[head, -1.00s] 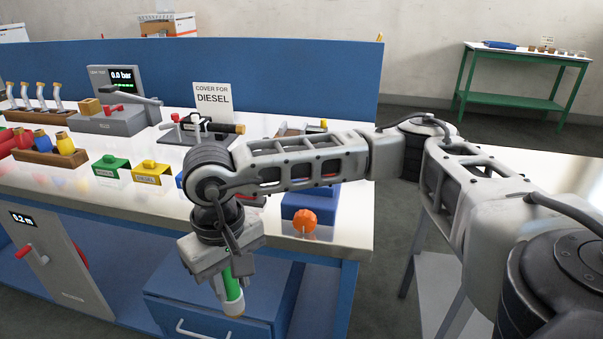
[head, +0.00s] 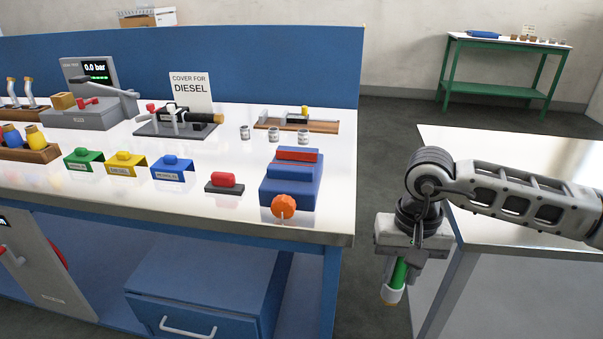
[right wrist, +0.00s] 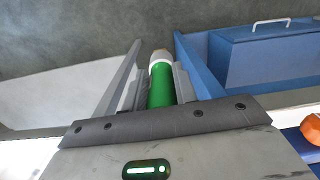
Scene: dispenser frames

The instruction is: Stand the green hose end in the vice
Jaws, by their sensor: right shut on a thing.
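The green hose end (head: 399,273) is in my right gripper (head: 406,262), with its white collar and tan tip hanging down. The gripper is shut on it, over the gap between the bench's right end and a side table. In the right wrist view the green hose end (right wrist: 161,85) shows between the fingers. The vice looks to be the blue block (head: 290,190) with a red top and an orange knob, at the bench's front right corner. It stands left of my right gripper, apart from it. I see nothing held in it. My left gripper is out of view.
The white bench top (head: 235,210) holds green, yellow and blue covers (head: 172,169), a red-topped block (head: 224,182) and small cups (head: 273,134). A "DIESEL" sign (head: 190,92) stands behind. A side table (head: 500,150) is under my right arm. A blue drawer unit (head: 205,290) is below.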

